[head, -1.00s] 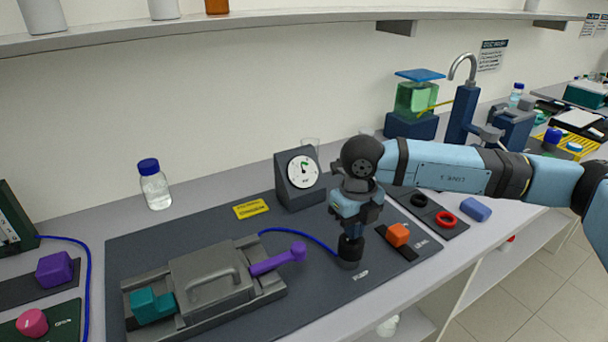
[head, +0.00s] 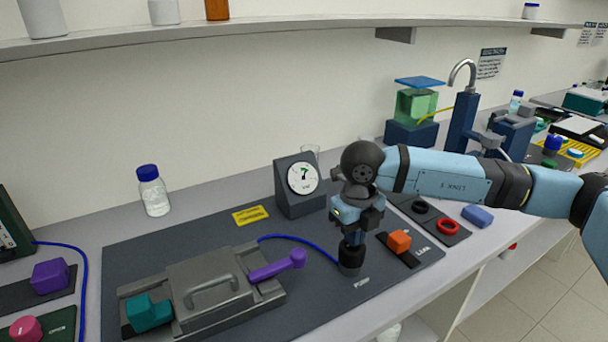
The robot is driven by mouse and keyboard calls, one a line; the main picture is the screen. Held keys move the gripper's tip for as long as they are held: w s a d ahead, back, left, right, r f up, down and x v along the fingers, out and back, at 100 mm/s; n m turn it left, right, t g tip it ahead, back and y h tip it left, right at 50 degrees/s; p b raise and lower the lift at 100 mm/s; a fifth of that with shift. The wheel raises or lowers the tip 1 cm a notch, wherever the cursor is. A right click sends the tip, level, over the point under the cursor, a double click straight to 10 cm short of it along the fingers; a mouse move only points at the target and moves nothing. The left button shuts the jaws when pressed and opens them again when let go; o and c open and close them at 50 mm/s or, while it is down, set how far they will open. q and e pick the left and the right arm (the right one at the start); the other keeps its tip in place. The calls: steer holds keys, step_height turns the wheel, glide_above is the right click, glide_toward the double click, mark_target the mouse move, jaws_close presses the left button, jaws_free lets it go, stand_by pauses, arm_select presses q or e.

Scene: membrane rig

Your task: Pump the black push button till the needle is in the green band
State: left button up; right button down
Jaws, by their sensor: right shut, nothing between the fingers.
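The black push button (head: 349,262) stands upright on the dark mat, at the end of the blue tube. My right gripper (head: 353,238) is shut and empty, pointing down directly over the button. Its fingertips meet or nearly meet the button's top; I cannot tell whether they press it. The gauge (head: 302,178) stands behind and left of the gripper with its round white face visible. Its dark needle points roughly upward, near a small green mark at the top. The face is too small to tell whether the needle lies inside the green band. My left gripper is not in view.
An orange block (head: 399,241) sits on a dark strip right of the button. A grey handled press (head: 212,291) with a purple lever (head: 277,266) lies to the left. A yellow label (head: 250,215) and a blue-capped bottle (head: 152,191) are farther back.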

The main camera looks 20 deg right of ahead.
steer(key=shift+r, duration=0.6)
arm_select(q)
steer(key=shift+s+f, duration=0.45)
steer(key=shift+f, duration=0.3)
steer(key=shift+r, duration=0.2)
arm_select(e)
steer(key=shift+r+p, duration=0.1)
steer(key=shift+p, duration=0.2)
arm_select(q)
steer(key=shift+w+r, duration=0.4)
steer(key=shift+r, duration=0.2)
